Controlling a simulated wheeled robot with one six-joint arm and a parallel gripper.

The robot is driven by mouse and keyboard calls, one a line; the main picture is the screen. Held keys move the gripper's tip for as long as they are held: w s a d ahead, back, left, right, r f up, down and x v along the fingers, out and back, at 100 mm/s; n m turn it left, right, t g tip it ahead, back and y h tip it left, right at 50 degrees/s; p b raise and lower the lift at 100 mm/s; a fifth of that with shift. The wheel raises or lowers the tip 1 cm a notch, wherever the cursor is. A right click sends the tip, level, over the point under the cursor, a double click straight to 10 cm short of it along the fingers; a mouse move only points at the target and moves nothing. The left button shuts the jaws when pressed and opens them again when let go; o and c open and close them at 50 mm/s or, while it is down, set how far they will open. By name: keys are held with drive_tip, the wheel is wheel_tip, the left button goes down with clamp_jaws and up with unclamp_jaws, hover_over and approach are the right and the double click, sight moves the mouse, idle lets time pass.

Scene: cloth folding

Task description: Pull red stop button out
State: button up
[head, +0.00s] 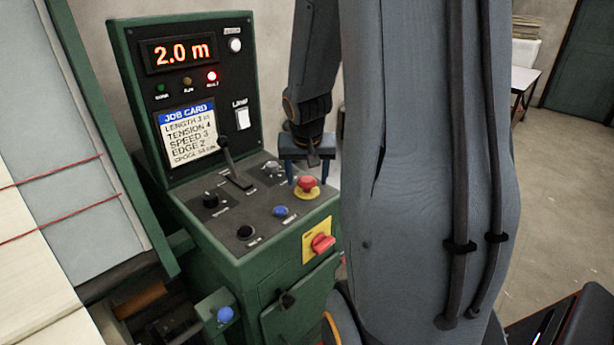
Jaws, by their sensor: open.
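The red stop button (307,184) is a mushroom head on a round yellow base, at the right of the green console's sloping top. My gripper (308,178) points down right at it, with its fingers apart. In the picture one finger is left of the red head and the other right of it. I cannot tell whether the fingers straddle the button or stand behind it, or whether they touch it. Nothing is held. Whether the button is pressed in or out cannot be told.
A red rotary knob (322,243) sits on a yellow plate on the console's front. A lever (233,165), black knobs (211,200) and a blue button (281,211) share the top. The upright panel (190,90) shows "2.0 m" and a lit red lamp. My arm hides the right side.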

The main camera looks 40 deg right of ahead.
drive_tip(key=c, duration=1.5)
drive_tip(key=shift+r, duration=0.7)
clamp_jaws()
drive_tip(key=o, duration=1.5)
unclamp_jaws()
drive_tip(key=v, duration=0.7)
drive_tip(key=shift+r, duration=0.35)
drive_tip(key=shift+s, duration=0.25)
